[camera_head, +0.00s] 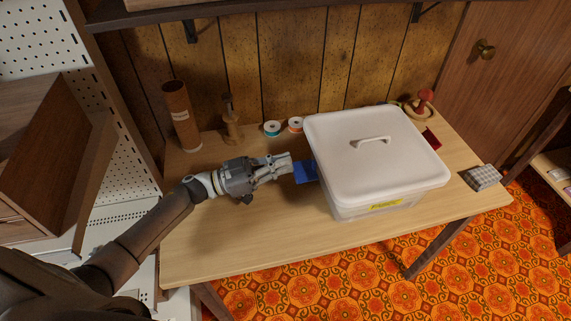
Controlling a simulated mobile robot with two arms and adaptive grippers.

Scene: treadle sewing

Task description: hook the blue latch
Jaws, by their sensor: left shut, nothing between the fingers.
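The blue latch (305,171) is on the left side of a clear box (357,208) with a white lid (372,150). The latch juts out to the left from the box's side, below the lid's edge. My left gripper (288,165) is shut and empty, with its fingertips right at the latch's left end. I cannot tell whether they touch it. The lid lies on the box and has a handle on top. My right gripper is not in view.
The box stands on a wooden table (233,246). Behind my left gripper are a brown tube (181,116), a wooden stand (231,124) and two spools (272,128). A checked cushion-like item (482,177) lies at the right end. The table's front left is clear.

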